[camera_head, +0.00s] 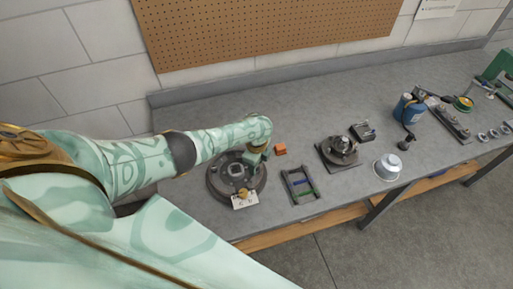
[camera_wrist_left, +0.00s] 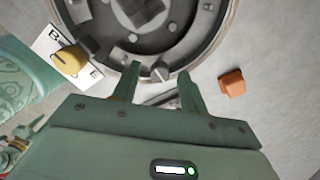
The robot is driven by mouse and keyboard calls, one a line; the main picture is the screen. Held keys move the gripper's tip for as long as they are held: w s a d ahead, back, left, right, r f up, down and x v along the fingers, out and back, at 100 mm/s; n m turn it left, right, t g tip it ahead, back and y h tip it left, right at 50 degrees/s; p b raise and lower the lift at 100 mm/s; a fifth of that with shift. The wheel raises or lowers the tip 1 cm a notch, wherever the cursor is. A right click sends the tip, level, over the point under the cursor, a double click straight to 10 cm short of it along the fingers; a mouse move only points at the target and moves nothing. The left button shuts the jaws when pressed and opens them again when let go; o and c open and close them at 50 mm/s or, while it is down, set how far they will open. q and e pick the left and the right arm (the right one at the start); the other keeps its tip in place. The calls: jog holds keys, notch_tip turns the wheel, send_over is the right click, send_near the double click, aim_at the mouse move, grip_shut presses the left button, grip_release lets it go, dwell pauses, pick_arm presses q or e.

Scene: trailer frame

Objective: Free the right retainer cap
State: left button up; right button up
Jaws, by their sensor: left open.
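A round dark grey fixture (camera_head: 215,182) stands on the bench, with a raised block at its centre. It fills the top of the left wrist view (camera_wrist_left: 205,35). A small grey knob-like cap (camera_wrist_left: 160,70) sits at its near rim in the left wrist view. I cannot tell for sure whether this is the right retainer cap. My left gripper (camera_wrist_left: 157,84) is open, its fingertips on either side of the cap with visible gaps. In the head view the left gripper (camera_head: 252,161) is at the fixture's back right, partly hidden by my arm. My right gripper is not in view.
A yellow knob (camera_wrist_left: 70,60) and a white card (camera_wrist_left: 48,45) are at the fixture's edge. An orange block (camera_head: 280,149) lies close to the gripper. Right of the fixture are a dark frame (camera_head: 288,188), a grey device (camera_head: 340,150) and a metal bowl (camera_head: 387,167).

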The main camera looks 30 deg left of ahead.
pick_arm(q)
notch_tip(320, 180, up, 16)
jog(key=p, duration=0.6)
jog(key=shift+p, duration=0.35)
